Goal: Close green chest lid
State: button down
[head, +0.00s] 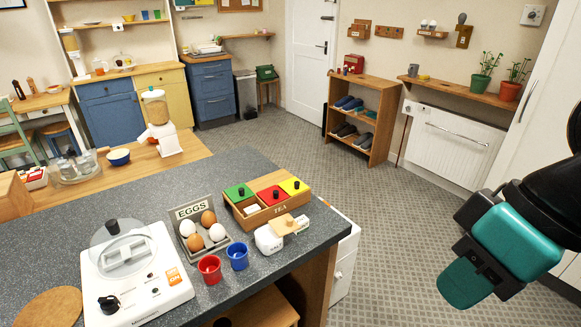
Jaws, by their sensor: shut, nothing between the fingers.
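A wooden box labelled TEA (258,222) stands on the grey counter. Its green lid (236,195) has a black knob and is at the left end, beside a red and a yellow lid. I cannot tell whether the green lid sits fully down. A small dark green box (266,72) on a stool by the far wall also shows; its lid state is too small to tell. My gripper (466,282), black and teal, is at the lower right, over the floor, well right of the counter. It is shut and empty, apart from both green things.
On the counter (60,243) are an egg tray (190,246), red cup (209,268), blue cup (238,256), white appliance (135,275) and small white device (268,240). A shoe shelf (372,82) stands by the far wall. Carpet (400,215) between counter and radiator is clear.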

aim_at(241, 191)
jog(key=z, duration=0.2)
jog(key=i, duration=0.8)
jog(key=u, duration=0.6)
jog(key=i, duration=0.55)
jog(key=u, duration=0.55)
